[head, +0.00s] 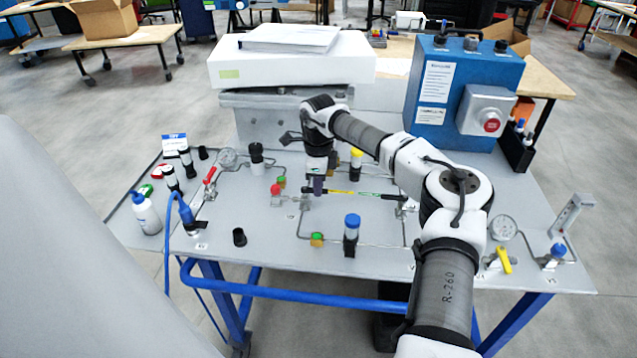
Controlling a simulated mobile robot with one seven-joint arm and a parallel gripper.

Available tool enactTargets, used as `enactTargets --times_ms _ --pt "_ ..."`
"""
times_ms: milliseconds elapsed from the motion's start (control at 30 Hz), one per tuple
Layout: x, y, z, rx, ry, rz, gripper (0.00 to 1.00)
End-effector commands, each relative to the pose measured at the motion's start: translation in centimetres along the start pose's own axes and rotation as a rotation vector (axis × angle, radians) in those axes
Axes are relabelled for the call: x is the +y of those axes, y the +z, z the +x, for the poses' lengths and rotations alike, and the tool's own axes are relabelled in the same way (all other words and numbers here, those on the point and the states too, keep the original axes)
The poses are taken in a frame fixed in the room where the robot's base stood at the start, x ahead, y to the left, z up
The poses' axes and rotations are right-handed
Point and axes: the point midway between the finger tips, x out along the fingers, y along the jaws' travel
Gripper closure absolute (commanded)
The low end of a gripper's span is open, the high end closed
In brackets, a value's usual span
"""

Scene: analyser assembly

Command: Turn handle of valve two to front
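My gripper (318,186) points down over the middle of the grey panel table. Its dark fingertips are beside a small metal fitting with a red knob (276,189) and the left end of a thin yellow, green and black bar (350,192). I cannot tell whether the fingers touch either, or whether they are open or shut. A valve with a red lever handle (210,176) stands at the left, its lever tilted up. A valve with a yellow lever handle (504,259) is at the front right. The panel labels are too small to read, so I cannot tell which is valve two.
A blue control box (463,95) with a red button stands at the back right.

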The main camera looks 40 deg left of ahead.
Motion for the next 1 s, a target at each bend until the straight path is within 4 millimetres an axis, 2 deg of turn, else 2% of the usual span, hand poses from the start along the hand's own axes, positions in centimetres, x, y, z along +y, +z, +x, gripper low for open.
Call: enactTargets --times_ms 33,133,567,1000 --pt "0.0 0.0 0.0 0.000 0.000 0.000 0.89" --pt "0.0 0.0 0.0 0.000 0.000 0.000 1.00" --pt "0.2 0.0 0.0 0.000 0.000 0.067 1.00" --pt "1.5 0.3 0.1 0.000 0.000 0.422 1.00"
